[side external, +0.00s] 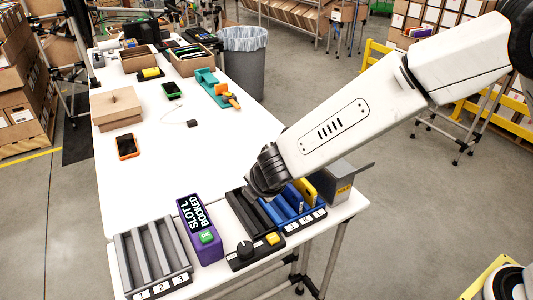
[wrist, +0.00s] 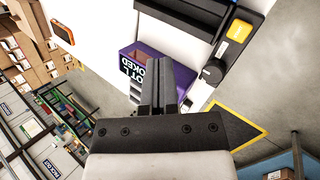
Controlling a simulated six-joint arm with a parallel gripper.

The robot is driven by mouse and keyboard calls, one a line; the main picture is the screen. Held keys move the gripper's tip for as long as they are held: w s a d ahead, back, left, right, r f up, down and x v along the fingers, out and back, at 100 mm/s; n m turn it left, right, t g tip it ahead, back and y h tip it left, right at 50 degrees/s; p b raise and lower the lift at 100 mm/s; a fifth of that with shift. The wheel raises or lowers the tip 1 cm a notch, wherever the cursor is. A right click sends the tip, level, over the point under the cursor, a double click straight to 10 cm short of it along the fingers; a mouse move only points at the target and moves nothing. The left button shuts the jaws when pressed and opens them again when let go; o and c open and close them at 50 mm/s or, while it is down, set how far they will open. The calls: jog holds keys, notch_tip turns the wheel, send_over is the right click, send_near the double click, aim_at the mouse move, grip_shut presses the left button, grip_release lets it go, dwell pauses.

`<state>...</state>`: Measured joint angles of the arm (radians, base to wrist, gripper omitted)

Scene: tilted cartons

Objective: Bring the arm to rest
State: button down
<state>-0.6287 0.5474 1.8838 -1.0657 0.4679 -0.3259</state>
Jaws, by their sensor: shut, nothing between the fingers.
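My gripper (wrist: 156,68) shows in the wrist view with its two dark fingers together and nothing between them. Behind the fingers in that view is the purple box (wrist: 143,53) with the "BOOKED" lettering. In the side view my arm comes in from the upper right, and its dark wrist end hangs over the near end of the white table, by the dark and blue slotted racks. The fingers cannot be made out there, so I cannot tell their height above the racks.
Below the wrist stand a blue rack (side external: 288,207) with a yellow item (side external: 305,190), and a panel with a black knob (side external: 244,249) and yellow button (side external: 272,239). The purple box (side external: 200,236) and grey rack (side external: 146,258) stand left. The table's middle (side external: 190,160) is mostly clear.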

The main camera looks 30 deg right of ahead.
jog(key=s+d+m+g, duration=0.2)
jog(key=s+d+m, duration=0.6)
jog(key=d+m, duration=0.2)
jog(key=s+d+m+g, duration=0.2)
jog(key=s+d+m, duration=0.7)
jog(key=d, duration=0.5)
jog(key=shift+d+r+m+y, duration=0.2)
jog(key=shift+m+y, duration=0.2)
jog(key=shift+m, duration=0.8)
